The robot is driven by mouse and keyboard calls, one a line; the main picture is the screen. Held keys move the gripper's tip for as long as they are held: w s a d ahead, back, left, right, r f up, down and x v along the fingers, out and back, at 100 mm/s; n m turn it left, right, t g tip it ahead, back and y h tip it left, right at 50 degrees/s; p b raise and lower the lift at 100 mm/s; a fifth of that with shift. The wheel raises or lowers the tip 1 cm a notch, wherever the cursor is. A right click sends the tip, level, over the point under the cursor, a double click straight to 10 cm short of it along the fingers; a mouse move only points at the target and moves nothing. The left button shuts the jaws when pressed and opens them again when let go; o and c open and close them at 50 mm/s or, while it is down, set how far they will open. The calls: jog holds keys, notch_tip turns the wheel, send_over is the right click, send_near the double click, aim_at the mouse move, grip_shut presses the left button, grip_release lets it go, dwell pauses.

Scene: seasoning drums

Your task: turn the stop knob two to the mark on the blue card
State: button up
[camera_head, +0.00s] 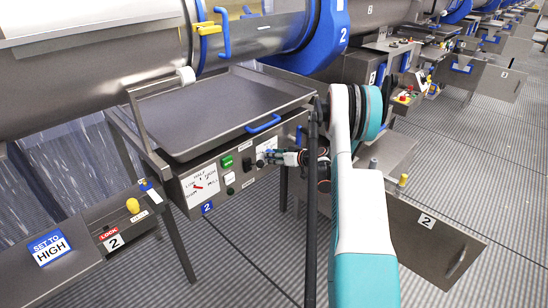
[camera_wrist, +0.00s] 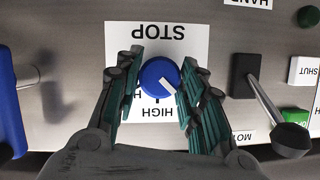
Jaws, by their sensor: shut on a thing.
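The blue stop knob (camera_wrist: 157,74) sits on a white plate (camera_wrist: 188,40) marked STOP, upside down in the wrist view. My gripper (camera_wrist: 160,82) is shut on it, with one green finger on each side. The knob's white pointer line slants to the lower right. The HIGH label (camera_wrist: 155,113) and its tick lie straight below the knob, left of where the pointer aims. Other labels are mostly hidden by the fingers. In the head view, my gripper (camera_head: 288,157) is at the front panel and hides the knob. The blue card (camera_head: 49,247) reads SET TO HIGH.
A black lever (camera_wrist: 264,95) stands right of the knob, near a white SHUT button (camera_wrist: 303,70). A blue handle (camera_wrist: 8,105) is at the left.

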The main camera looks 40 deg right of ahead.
jog(key=shift+d+f+m+t+y, duration=0.1)
jog(key=shift+m+t+y, duration=0.1)
jog(key=shift+m+y, duration=1.05)
jog(key=shift+d+m+t+y, duration=0.15)
jog(key=shift+m+y, duration=0.5)
jog(key=shift+m, duration=1.1)
jog(key=o, duration=1.1)
jog(key=shift+c, duration=0.2)
jog(key=shift+s, duration=0.15)
jog(key=v, duration=1.1)
jog(key=shift+s+d, duration=0.2)
jog(key=shift+s, duration=0.15)
